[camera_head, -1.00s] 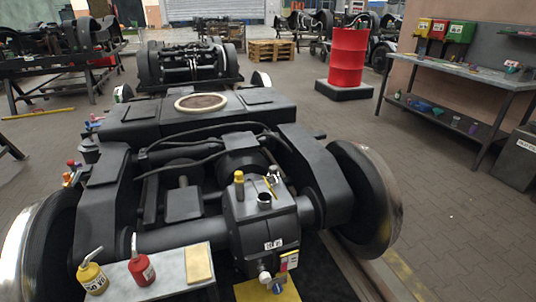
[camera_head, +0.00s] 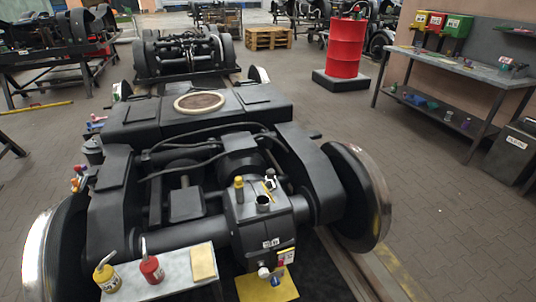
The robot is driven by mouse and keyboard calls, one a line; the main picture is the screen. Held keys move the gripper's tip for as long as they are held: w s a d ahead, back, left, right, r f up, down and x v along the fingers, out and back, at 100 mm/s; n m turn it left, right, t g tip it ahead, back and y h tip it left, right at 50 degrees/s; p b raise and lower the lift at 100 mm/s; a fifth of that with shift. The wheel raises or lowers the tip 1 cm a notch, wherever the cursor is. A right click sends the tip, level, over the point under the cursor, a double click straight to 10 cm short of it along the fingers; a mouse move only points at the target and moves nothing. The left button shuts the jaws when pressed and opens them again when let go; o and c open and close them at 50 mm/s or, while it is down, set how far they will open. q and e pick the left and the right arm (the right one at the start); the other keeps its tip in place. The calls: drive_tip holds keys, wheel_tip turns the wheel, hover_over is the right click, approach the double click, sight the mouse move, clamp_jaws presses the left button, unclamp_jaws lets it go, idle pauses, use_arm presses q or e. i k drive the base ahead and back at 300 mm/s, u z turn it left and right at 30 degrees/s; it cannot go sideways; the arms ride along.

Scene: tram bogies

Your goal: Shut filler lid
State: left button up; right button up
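The dark gearbox housing (camera_head: 258,222) sits at the near end of the bogie, in the middle of the head view. On its top is a short filler neck (camera_head: 264,203) with a pale rim and a dark opening. A small light-and-dark part, apparently the filler lid (camera_head: 271,182), stands up just behind the neck, off the opening. A thin yellow piece shows between them. It is too small to make out the hinge. A yellow-capped plug (camera_head: 239,188) stands to the left of the neck. Neither of my grippers is in view.
A grey stand (camera_head: 180,272) at the near left holds a yellow oil can (camera_head: 107,275) and a red oil can (camera_head: 152,268). Wheels (camera_head: 362,195) flank the bogie. A yellow tray (camera_head: 266,286) lies below the gearbox. Floor is clear at right, before the workbench (camera_head: 450,72).

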sight(267, 191)
drive_tip(key=k, duration=0.65)
drive_tip(key=z, duration=0.4)
drive_tip(key=i, duration=1.05)
drive_tip(key=z, duration=0.85)
drive_tip(key=i, duration=0.75)
drive_tip(key=u, duration=2.25)
